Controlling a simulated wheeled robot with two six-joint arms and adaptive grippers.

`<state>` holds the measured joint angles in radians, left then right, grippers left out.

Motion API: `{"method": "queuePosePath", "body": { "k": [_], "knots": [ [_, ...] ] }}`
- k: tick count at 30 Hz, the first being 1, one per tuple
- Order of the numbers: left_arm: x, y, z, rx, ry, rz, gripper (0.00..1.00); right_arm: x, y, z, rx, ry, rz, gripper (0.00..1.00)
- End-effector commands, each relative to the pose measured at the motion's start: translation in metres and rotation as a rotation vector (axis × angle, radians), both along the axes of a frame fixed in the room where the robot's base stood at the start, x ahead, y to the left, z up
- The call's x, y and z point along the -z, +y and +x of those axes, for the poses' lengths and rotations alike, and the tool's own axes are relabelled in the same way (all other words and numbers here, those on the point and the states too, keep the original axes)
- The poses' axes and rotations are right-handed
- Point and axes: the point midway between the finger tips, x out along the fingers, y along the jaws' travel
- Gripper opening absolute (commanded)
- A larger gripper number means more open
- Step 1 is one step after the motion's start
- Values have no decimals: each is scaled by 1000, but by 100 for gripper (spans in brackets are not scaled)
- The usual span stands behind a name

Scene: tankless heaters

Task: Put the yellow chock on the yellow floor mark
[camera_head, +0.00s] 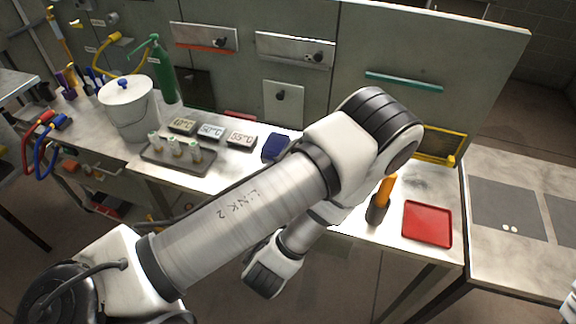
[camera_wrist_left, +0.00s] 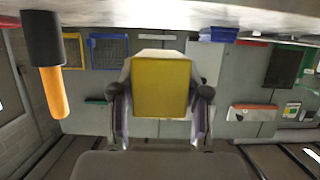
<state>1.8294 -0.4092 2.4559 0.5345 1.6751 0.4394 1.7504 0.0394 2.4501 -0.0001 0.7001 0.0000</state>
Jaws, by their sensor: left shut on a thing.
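The yellow chock (camera_wrist_left: 161,88) shows in the left wrist view as a yellow block with a flat face toward the camera. My left gripper (camera_wrist_left: 160,98) is shut on it, with one dark finger pressed to each side. In the head view my left arm crosses the bench from the lower left, bends at the elbow and comes back down in front of the bench. The left gripper and the chock are hidden there. The yellow floor mark is not visible in either view. My right gripper is not in view.
The bench holds a white bucket (camera_head: 128,112), a tube rack (camera_head: 178,156), temperature plates (camera_head: 211,131), a blue object (camera_head: 276,148), an orange-handled tool (camera_head: 381,200) and a red tray (camera_head: 428,224). Grey panels stand behind it. A second table (camera_head: 535,262) is at right.

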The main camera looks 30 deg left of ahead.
Motion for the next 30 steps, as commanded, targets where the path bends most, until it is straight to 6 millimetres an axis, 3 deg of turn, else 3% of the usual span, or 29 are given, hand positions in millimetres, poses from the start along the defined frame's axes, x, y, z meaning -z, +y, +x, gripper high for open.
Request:
{"method": "queuePosePath", "body": {
  "k": [2, 8, 12, 14, 23, 26, 30],
  "knots": [
    [1, 1, 1, 1, -2, 0, 2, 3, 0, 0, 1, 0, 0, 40],
    [15, 18, 18, -3, -7, -1, 2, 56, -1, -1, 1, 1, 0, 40],
    [12, 40, 38, -9, -8, -7, 2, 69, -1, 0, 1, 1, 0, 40],
    [4, 49, 48, -8, -4, -8, 2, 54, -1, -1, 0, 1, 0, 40],
    [10, 105, 106, -2, -4, -1, 2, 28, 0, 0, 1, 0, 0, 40],
    [16, 111, 112, 1, -1, 1, 2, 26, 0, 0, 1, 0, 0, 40],
    [39, 111, 113, 3, 3, 2, 2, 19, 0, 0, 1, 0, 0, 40]
  ]
}}
